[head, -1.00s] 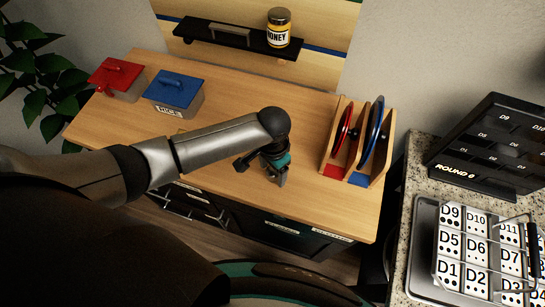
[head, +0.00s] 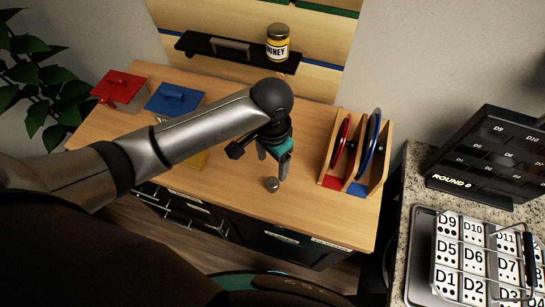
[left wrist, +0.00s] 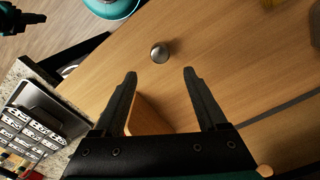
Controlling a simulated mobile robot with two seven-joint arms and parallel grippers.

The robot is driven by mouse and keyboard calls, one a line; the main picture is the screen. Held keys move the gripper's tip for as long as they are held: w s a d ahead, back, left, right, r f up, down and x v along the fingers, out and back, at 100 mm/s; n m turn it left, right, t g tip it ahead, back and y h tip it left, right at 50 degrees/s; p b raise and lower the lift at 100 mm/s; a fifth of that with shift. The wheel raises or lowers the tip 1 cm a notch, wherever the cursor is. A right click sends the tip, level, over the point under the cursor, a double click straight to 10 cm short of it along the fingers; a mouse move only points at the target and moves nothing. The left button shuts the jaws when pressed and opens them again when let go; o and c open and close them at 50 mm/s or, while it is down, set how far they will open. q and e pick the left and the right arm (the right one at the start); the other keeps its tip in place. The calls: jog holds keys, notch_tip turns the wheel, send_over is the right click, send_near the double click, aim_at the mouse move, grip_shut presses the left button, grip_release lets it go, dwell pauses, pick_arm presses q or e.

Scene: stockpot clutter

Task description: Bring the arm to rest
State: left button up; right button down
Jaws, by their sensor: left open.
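My left arm reaches in from the left in the head view. Its left gripper (head: 274,168) points down over the wooden counter (head: 315,215), with its fingers apart and nothing between them. In the left wrist view the two dark fingers of the left gripper (left wrist: 160,73) are spread wide. A small silver round piece (head: 272,185) is on the counter near the fingertips. It also shows in the left wrist view (left wrist: 159,53), just beyond the fingertips and apart from them.
A red-lidded box (head: 118,86) and a blue-lidded box (head: 175,98) stand at the back left. A wooden rack (head: 328,160) holds red and blue discs at right. A honey jar (head: 278,42) stands on a black shelf (head: 210,47). A tray of cards (head: 425,250) lies far right.

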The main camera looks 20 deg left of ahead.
pick_arm(q)
jog(key=s+d+t+h, duration=0.2)
jog(key=s+d+h, duration=0.1)
jog(key=s+d, duration=0.15)
jog(key=s+a+r+n+t+y, duration=0.2)
jog(key=s+a+r+n+y, duration=0.15)
jog(key=s+a, duration=0.6)
notch_tip(320, 180, down, 34)
jog(key=a+g+b, duration=0.1)
jog(key=g+b, duration=0.1)
jog(key=b, duration=1)
jog(key=s+a+f+b, duration=0.1)
jog(key=s+f+b, duration=0.2)
jog(key=s+f, duration=0.2)
jog(key=s+a+f+b, duration=0.1)
jog(key=s+f+b, duration=0.3)
jog(key=f, duration=0.8)
jog(key=s+a+f+g+b, duration=0.1)
jog(key=s+f+b, duration=0.2)
jog(key=s+f, duration=0.4)
jog(key=shift+f+b, duration=0.4)
jog(key=shift+f, duration=0.3)
